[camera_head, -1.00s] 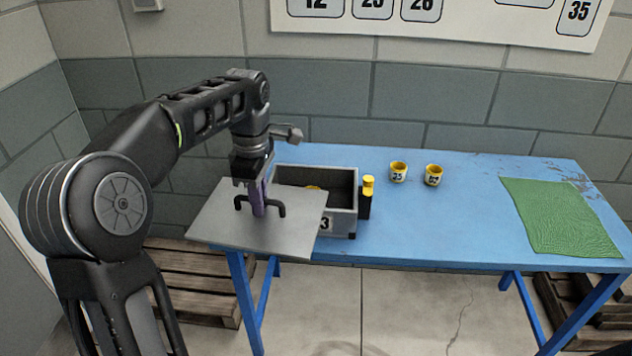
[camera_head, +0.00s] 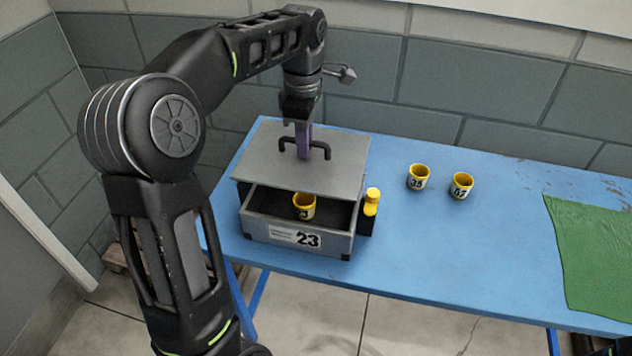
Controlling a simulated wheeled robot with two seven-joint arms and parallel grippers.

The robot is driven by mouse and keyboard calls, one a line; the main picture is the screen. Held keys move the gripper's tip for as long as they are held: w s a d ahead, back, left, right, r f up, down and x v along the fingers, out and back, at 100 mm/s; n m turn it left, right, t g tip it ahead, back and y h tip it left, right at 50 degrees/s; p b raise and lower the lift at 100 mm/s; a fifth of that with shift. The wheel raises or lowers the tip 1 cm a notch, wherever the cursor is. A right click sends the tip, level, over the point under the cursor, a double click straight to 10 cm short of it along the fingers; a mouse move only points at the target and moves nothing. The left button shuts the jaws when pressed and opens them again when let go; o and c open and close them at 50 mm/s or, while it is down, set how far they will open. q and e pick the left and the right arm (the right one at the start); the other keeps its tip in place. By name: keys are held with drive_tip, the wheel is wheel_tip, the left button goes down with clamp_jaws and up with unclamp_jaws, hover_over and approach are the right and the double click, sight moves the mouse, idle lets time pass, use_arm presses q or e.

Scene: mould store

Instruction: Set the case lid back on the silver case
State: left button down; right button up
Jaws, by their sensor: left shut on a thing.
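The silver case (camera_head: 262,231) stands on the blue table's left part, with a label reading 23 on its front. Its front part is uncovered and a yellow cup (camera_head: 303,207) sits inside. The grey case lid (camera_head: 265,160) is over the back of the case, roughly level. I cannot tell whether it touches the rim. My left gripper (camera_head: 303,150) is shut on the lid's black handle (camera_head: 318,147), at the middle of the lid. The lid hides the back of the case's inside. My right gripper is out of view.
A yellow-capped black object (camera_head: 371,203) stands close against the case's right side. Two yellow numbered cups (camera_head: 417,177) (camera_head: 462,185) stand further right on the blue table (camera_head: 440,245). A green cloth (camera_head: 595,260) lies at the right. The table between is clear.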

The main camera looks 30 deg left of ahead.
sight(305, 164)
use_arm(q)
drive_tip(key=shift+s, duration=0.15)
drive_tip(key=shift+f+p, duration=0.35)
drive_tip(key=shift+f, duration=2.75)
wheel_tip(305, 164, down, 4)
drive_tip(key=shift+r+p, duration=0.15)
drive_tip(key=shift+p, duration=0.15)
drive_tip(key=shift+f+b, duration=0.3)
drive_tip(key=shift+f, duration=0.05)
drive_tip(key=c, duration=1.5)
unclamp_jaws()
